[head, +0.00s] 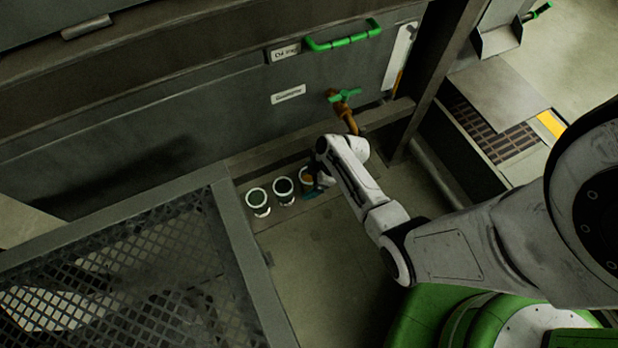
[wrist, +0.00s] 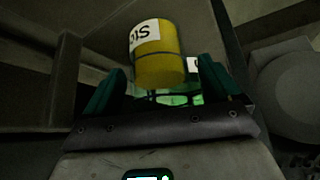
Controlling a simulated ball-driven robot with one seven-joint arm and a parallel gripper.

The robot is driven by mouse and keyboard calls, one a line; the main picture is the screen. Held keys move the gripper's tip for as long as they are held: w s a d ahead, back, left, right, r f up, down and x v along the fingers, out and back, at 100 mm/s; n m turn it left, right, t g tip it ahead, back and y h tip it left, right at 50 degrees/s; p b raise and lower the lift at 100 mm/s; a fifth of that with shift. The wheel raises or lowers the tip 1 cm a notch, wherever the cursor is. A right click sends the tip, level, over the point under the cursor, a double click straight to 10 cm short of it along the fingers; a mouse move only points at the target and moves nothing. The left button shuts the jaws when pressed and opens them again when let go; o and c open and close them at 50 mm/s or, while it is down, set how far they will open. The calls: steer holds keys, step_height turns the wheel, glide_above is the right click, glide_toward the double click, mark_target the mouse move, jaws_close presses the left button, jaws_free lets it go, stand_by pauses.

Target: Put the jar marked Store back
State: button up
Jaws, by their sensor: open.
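Three small jars stand in a row at the foot of the machine in the head view: a left jar (head: 258,203), a middle jar (head: 284,191) and a right jar (head: 306,177), which my gripper partly hides. My gripper (head: 314,190) is at the right jar. In the wrist view, my gripper's teal fingers (wrist: 158,85) are open, with a yellow-filled jar (wrist: 158,67) between or just beyond them. Its white label shows only a few letters, turned in the picture; I cannot read the full word. No label reading Store is legible in the head view.
An orange-brown pipe with a green valve handle (head: 344,96) sticks out above the right jar. A mesh platform (head: 120,270) lies left. A post (head: 432,80) stands right. Behind the yellow jar, a greenish thing with a white patch (wrist: 193,66) is partly hidden. Floor before the jars is clear.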

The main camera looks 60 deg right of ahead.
steer(key=shift+r, duration=0.25)
steer(key=p+v, duration=0.4)
steer(key=v, duration=0.8)
steer(key=s+a+r+m+g+h, duration=0.2)
steer(key=s+a+r+m, duration=0.1)
steer(key=a+r, duration=0.4)
steer(key=s+a+r+m+g+h, duration=0.1)
steer(key=s+a+r+m+g, duration=0.1)
steer(key=s+a+r+m, duration=0.2)
steer(key=s+a+r, duration=0.1)
steer(key=a+r, duration=0.2)
steer(key=a, duration=0.1)
steer(key=shift+r+g+h, duration=0.3)
steer(key=shift+r+h, duration=0.05)
steer(key=shift+h, duration=0.05)
steer(key=shift+s, duration=0.15)
step_height(320, 180, up, 12)
steer(key=p, duration=1.2)
steer(key=shift+r, duration=0.2)
